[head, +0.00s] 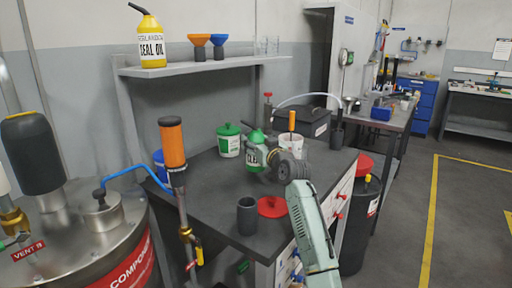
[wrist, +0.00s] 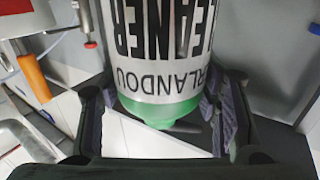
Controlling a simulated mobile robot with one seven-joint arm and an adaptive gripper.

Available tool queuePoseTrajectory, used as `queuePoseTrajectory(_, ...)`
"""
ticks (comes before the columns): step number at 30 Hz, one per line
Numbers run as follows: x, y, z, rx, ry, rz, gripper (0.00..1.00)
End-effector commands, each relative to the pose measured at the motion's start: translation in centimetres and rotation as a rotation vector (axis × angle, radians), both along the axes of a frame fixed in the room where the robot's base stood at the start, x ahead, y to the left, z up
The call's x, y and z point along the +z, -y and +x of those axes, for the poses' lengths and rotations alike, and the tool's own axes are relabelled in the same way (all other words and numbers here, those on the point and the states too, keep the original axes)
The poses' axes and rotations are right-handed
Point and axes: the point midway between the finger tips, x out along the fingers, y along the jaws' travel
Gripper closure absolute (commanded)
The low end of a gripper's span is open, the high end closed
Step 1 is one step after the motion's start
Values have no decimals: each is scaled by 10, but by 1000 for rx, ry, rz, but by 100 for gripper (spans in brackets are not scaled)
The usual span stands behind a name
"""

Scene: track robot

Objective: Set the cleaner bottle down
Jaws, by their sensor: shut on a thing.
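The cleaner bottle (head: 253,157) is green with a white label and stands roughly upright over the dark bench in the head view. My gripper (head: 268,156) is shut on it from the right. In the wrist view the bottle (wrist: 160,55) fills the middle, with its label lettering upside down and its green end between the two dark fingers of my gripper (wrist: 165,112). Part of the bottle is hidden behind my gripper in the head view. I cannot tell whether its base touches the bench top (head: 210,190).
A white-and-green tub (head: 229,141) stands left of the bottle. A white cup (head: 292,144) with an orange-handled tool stands behind my gripper. A dark grey cup (head: 247,216) and a red disc (head: 272,207) are at the bench front. Bare bench lies left of them.

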Motion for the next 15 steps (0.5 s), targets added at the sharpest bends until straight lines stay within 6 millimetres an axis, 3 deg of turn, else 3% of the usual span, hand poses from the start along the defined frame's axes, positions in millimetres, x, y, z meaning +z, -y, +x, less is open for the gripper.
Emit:
queuePoseTrajectory(5, -2, -3, 10, -1, 2, 1, 89)
queuePoseTrajectory(15, -35, -3, 9, -1, 2, 0, 89)
